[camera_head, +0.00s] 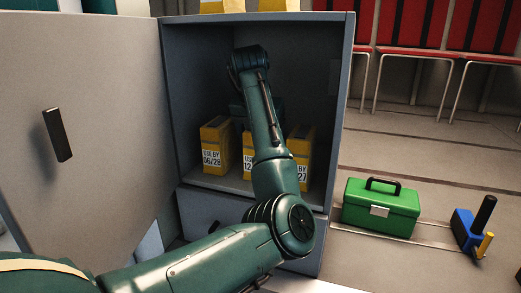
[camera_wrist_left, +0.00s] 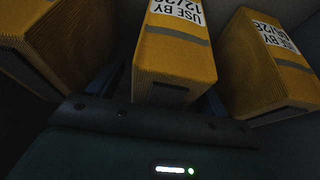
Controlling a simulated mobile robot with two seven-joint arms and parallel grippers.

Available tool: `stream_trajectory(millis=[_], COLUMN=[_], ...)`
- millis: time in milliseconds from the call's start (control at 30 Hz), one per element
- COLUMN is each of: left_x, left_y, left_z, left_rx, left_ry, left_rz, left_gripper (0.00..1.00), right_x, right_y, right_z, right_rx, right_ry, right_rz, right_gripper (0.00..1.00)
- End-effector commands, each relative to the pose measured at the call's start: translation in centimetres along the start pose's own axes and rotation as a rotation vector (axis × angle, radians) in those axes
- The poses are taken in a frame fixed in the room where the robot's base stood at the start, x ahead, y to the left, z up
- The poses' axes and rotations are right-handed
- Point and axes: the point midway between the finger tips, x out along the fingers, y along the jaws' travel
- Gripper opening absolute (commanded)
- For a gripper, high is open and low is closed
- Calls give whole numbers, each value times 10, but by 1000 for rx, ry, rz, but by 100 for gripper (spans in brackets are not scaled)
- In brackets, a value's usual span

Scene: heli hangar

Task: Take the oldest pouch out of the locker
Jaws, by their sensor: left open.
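The grey locker (camera_head: 342,100) stands with its door (camera_head: 95,130) swung open to the left. Three yellow pouches stand in a row on its shelf: the left pouch (camera_head: 214,140) reads USE BY 06/28, the middle pouch (camera_head: 247,148) shows a date starting 12, and the right pouch (camera_head: 302,150) shows 27. My left arm reaches into the locker and covers part of the middle and right pouches. In the wrist view the middle pouch (camera_wrist_left: 175,65) lies between the dark fingers of my open left gripper (camera_wrist_left: 158,92); contact cannot be told. The 06/28 pouch (camera_wrist_left: 262,75) is to its right.
A drawer (camera_head: 215,215) sits below the shelf. A green toolbox (camera_head: 380,208) and a blue item with black and yellow parts (camera_head: 468,228) are on the floor to the right. Red chairs (camera_head: 410,25) line the back wall. Yellow boxes (camera_head: 225,6) are on top of the locker.

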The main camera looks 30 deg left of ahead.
Motion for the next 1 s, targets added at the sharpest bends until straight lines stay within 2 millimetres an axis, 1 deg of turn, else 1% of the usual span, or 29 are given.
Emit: stream_trajectory(millis=[333,1000], left_x=[1,1], left_y=[0,0], left_z=[0,0], left_rx=[0,0], left_ry=[0,0], left_rz=[-1,-1], left_gripper=[77,23], right_x=[0,0], right_y=[0,0], right_z=[0,0], right_rx=[0,0], right_ry=[0,0], right_rz=[0,0], right_gripper=[36,36])
